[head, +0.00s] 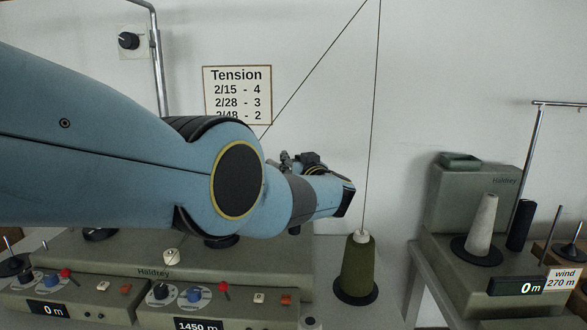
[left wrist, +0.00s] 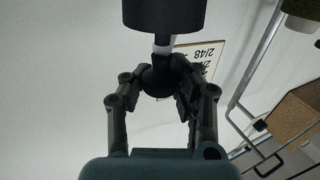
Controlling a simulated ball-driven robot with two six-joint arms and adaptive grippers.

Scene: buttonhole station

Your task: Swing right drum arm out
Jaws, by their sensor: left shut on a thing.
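My left arm crosses the head view from the left. Its gripper is largely hidden behind my own wrist there. In the left wrist view my left gripper (left wrist: 158,88) is shut on a black round knob (left wrist: 157,78). A short pale and dark stem joins the knob to a black cylinder (left wrist: 165,14) above it. I cannot tell for certain that this is the right drum arm. The Haldrey winder (head: 283,268) stands below my arm, with a left display of 0 m (head: 47,308) and a right display of 1450 m (head: 198,325). My right gripper is not in view.
A green yarn cone (head: 358,268) stands right of the winder, with thread rising from it. A second machine (head: 470,200) with a pale cone (head: 481,225) is at the right. A tension sign (head: 237,92) hangs on the wall. A metal pole (head: 158,65) rises behind my arm.

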